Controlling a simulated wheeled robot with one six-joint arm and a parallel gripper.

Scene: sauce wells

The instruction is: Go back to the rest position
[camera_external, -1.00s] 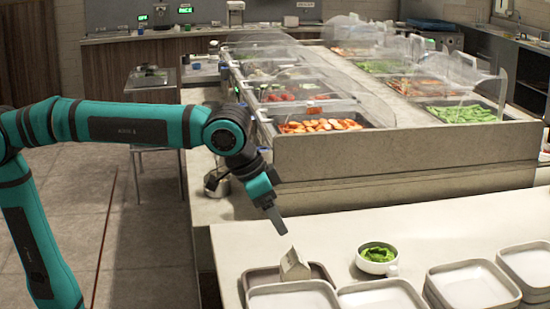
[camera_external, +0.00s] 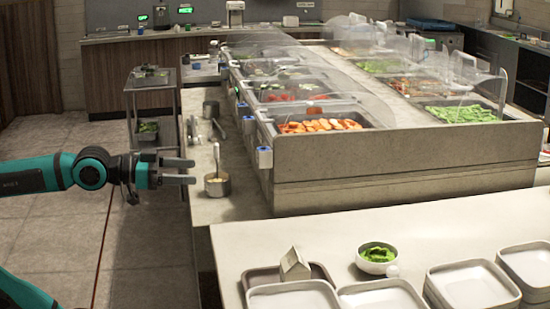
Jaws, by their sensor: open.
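My gripper (camera_external: 190,171) is at the left of the view, pointing right, with its two fingers apart and nothing between them. It is level, to the left of a small metal pot (camera_external: 217,183) with an upright handle on the side counter; whether it is above the counter edge or short of it I cannot tell. My teal arm (camera_external: 40,174) reaches in from the left edge.
The salad bar (camera_external: 400,160) with clear covers stands centre right. The front counter (camera_external: 300,228) holds a tray (camera_external: 255,280) with a small carton (camera_external: 294,266), a bowl of greens (camera_external: 377,258) and white square dishes (camera_external: 472,285). A metal cart (camera_external: 153,103) stands behind. Floor at left is open.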

